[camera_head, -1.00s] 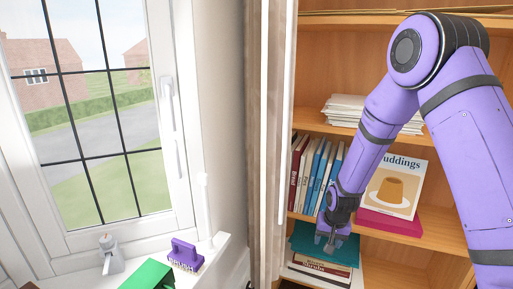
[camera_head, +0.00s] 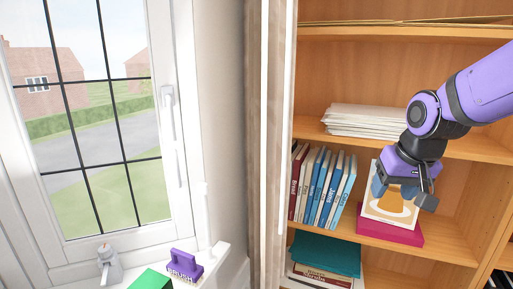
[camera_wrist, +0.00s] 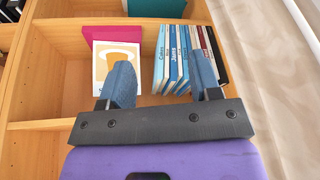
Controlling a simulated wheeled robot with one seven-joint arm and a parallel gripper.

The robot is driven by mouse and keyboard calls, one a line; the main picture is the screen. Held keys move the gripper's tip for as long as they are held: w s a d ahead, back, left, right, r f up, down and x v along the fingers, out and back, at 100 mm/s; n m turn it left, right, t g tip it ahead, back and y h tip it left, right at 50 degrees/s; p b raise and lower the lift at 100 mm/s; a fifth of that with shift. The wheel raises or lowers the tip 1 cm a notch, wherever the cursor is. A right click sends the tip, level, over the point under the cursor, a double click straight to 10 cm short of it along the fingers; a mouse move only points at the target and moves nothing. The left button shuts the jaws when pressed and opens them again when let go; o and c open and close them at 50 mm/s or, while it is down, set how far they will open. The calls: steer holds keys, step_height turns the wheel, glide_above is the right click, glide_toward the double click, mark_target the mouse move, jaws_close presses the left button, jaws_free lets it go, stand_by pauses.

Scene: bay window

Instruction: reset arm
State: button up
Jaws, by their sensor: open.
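My purple arm reaches in from the right in the head view. My gripper (camera_head: 405,194) is open and empty, in front of the white "Puddings" book (camera_head: 388,211) and hiding part of its cover. The book leans upright on a pink-red book (camera_head: 376,228) lying flat on the middle shelf. In the wrist view my gripper (camera_wrist: 162,85) shows two blue-grey fingers spread wide apart. The Puddings book (camera_wrist: 112,62) is partly behind the left finger, and a row of upright books (camera_wrist: 178,60) is seen between the fingers and behind the right one.
The upright books (camera_head: 322,186) stand at the shelf's left end. Papers (camera_head: 366,120) lie on the shelf above. A teal book (camera_head: 326,252) lies on others below. A curtain edge borders the bookcase at left; a purple brush (camera_head: 185,266) sits on the windowsill.

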steer(key=s+d+r, duration=0.1)
steer(key=s+r, duration=0.2)
steer(key=s, duration=0.5)
steer(key=s+d+r+t, duration=0.1)
steer(key=s+r, duration=0.2)
steer(key=s, duration=0.5)
steer(key=shift+s+d+r+n, duration=0.2)
steer(key=shift+s+r+n, duration=0.05)
steer(key=shift+s+n, duration=0.15)
steer(key=shift+w, duration=0.1)
stand_by(4.0)
